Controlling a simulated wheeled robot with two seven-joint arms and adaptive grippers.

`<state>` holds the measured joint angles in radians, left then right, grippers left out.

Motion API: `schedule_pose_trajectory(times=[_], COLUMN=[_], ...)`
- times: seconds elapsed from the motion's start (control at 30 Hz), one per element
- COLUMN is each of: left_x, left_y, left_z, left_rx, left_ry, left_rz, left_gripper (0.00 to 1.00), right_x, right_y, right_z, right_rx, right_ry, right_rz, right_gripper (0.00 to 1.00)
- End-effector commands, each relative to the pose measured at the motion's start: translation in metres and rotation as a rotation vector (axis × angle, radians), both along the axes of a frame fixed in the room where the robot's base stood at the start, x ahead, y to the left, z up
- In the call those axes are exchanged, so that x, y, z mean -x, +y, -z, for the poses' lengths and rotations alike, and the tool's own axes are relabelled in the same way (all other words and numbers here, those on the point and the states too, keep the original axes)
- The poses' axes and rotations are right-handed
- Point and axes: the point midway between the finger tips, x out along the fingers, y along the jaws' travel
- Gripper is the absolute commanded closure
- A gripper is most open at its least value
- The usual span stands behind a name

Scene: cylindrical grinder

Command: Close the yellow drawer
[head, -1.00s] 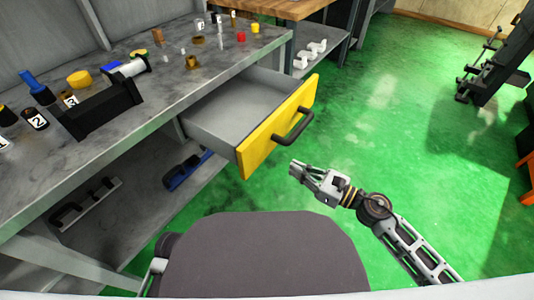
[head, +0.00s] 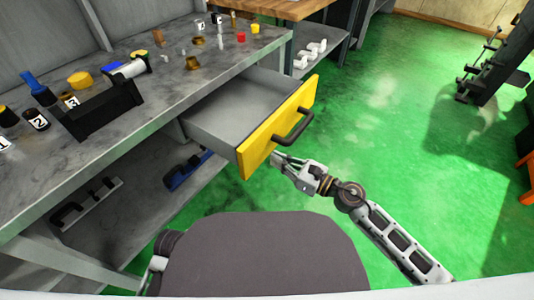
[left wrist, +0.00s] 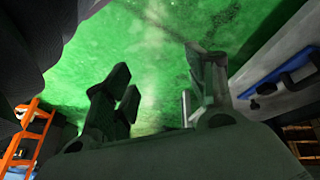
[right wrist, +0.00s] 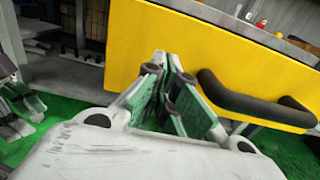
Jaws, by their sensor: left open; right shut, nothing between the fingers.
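The yellow drawer (head: 278,127) is pulled out from under the grey workbench, and its empty grey tray shows. Its dark bar handle (head: 294,127) is on the yellow front. My right gripper (head: 279,160) is shut and empty, just in front of the lower part of the yellow front, below the handle. In the right wrist view its fingertips (right wrist: 164,62) point at the yellow front (right wrist: 200,50), left of the handle (right wrist: 250,103); I cannot tell whether they touch. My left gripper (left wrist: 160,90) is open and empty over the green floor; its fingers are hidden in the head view.
The workbench (head: 160,100) carries a black holder (head: 100,110), bottles and small coloured parts. A lower shelf (head: 130,200) holds a blue-handled tool (head: 187,172). The green floor (head: 420,170) right of the drawer is clear. A dark rack (head: 487,75) stands at the right.

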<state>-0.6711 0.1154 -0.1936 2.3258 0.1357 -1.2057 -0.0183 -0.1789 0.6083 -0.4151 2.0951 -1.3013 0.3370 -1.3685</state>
Motion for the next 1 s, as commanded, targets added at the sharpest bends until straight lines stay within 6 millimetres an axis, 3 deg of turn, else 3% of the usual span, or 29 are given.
schedule_pose_trajectory(times=[0.6,1.0], left_x=[-0.002,-0.003], left_y=[0.002,0.003], left_z=[-0.015,-0.016], left_rx=[-0.013,-0.015], left_ry=[0.002,0.005], left_rz=[0.004,0.005], left_gripper=[0.44,0.44], right_x=[-0.024,-0.026], right_y=[0.033,0.036], right_z=[0.0,0.0], right_rx=[0.0,0.001], right_ry=[0.0,0.0], right_rz=[0.0,-0.001], right_gripper=[1.0,1.0])
